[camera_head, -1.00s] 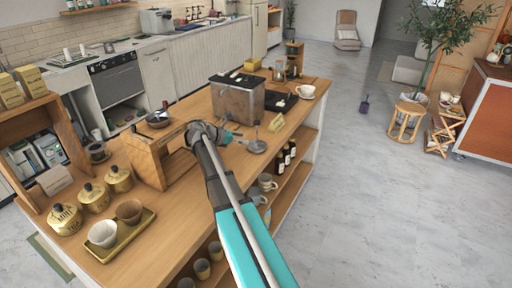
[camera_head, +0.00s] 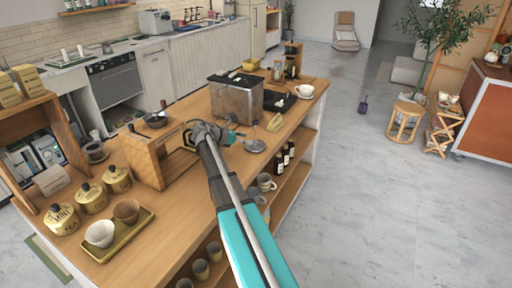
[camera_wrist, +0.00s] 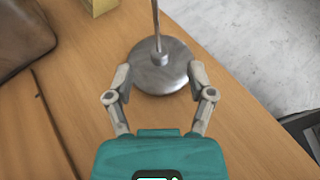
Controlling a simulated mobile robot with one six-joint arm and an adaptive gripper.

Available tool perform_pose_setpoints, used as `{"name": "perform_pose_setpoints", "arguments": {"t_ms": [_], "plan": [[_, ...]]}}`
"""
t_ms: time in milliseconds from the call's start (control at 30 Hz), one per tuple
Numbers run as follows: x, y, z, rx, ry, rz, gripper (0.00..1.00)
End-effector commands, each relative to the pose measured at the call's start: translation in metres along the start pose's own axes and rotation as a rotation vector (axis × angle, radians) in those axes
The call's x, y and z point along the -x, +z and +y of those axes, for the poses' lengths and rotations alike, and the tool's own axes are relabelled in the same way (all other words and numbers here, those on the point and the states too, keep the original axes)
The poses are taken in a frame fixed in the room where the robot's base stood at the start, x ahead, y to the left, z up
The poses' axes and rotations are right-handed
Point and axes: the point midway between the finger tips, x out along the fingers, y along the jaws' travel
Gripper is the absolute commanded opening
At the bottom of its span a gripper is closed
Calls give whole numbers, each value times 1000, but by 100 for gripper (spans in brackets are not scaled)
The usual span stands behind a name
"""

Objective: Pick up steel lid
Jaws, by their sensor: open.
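A round steel disc (camera_wrist: 172,76) with a thin rod standing up from its middle lies on the wooden counter. It is the only steel, lid-like thing near my gripper, but I cannot be sure that it is the lid. In the head view the disc (camera_head: 255,146) sits near the counter's right edge. My gripper (camera_wrist: 160,80) is open and empty, with its fingertips to the left and right of the disc's near part in the picture. I cannot tell how high the fingers are above the counter. In the head view my gripper (camera_head: 236,137) is just left of the disc.
A steel box (camera_head: 237,98) stands behind the disc, with a small yellow block (camera_head: 275,122) close by. A wooden rack (camera_head: 160,160) is to the left. A white cup (camera_head: 305,91) is farther back. The counter's edge is close on the right.

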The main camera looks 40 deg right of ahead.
Motion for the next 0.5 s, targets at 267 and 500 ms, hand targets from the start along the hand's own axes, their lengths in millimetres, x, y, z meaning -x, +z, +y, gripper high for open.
{"name": "perform_pose_setpoints", "arguments": {"t_ms": [267,500], "plan": [[-7,-2,0,0,-1,0,70],[-33,-7,0,0,-3,0,70]]}}
